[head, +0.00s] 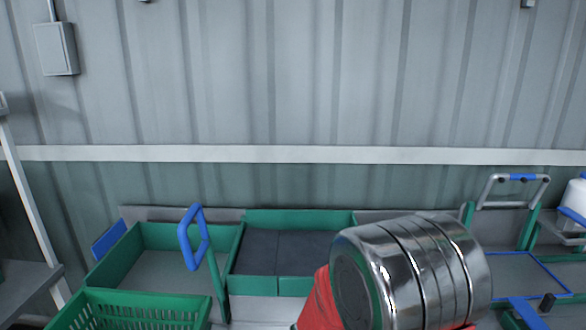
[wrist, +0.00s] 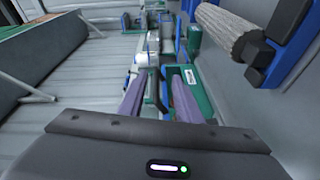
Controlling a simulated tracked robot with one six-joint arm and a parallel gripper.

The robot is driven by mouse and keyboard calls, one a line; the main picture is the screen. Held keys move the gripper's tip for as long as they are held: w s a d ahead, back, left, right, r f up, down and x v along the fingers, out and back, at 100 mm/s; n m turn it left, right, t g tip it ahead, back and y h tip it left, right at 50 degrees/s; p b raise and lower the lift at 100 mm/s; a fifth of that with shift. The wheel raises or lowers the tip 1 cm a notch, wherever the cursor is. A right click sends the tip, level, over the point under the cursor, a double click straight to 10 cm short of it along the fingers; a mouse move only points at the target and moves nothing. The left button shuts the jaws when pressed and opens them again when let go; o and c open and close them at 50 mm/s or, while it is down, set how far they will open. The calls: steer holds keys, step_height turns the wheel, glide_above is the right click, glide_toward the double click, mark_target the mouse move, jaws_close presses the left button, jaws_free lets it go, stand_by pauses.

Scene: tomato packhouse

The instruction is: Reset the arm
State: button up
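My gripper (wrist: 160,82) shows in the wrist view as two purple-grey fingers standing apart. No held object can be made out between them; the blue, white and green equipment seen through the gap appears to lie beyond. In the head view my arm, a shiny metal cylinder with a red part, rises at the lower right over the bench. My fingers do not show in that view.
A slotted green crate (head: 130,310) stands at the lower left of the head view. Behind it is a green-walled bay (head: 160,236) with a blue handle (head: 194,237). A dark-floored green tray (head: 300,218) lies in the middle. A ribbed grey roller (wrist: 228,30) shows in the wrist view.

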steer(key=s+m+g+y, duration=0.2)
steer(key=s+g+y, duration=0.45)
steer(key=s, duration=0.75)
steer(key=s+a+r+t+y, duration=0.1)
steer(key=a+r+t+y, duration=0.2)
steer(key=a, duration=0.4)
steer(key=s+a+r+n+t+y, duration=0.1)
steer(key=a+r+t+y, duration=0.3)
steer(key=y, duration=0.4)
steer(key=s+a+t, duration=0.1)
steer(key=a, duration=0.1)
steer(key=shift+a+r, duration=0.15)
steer(key=shift+a, duration=0.25)
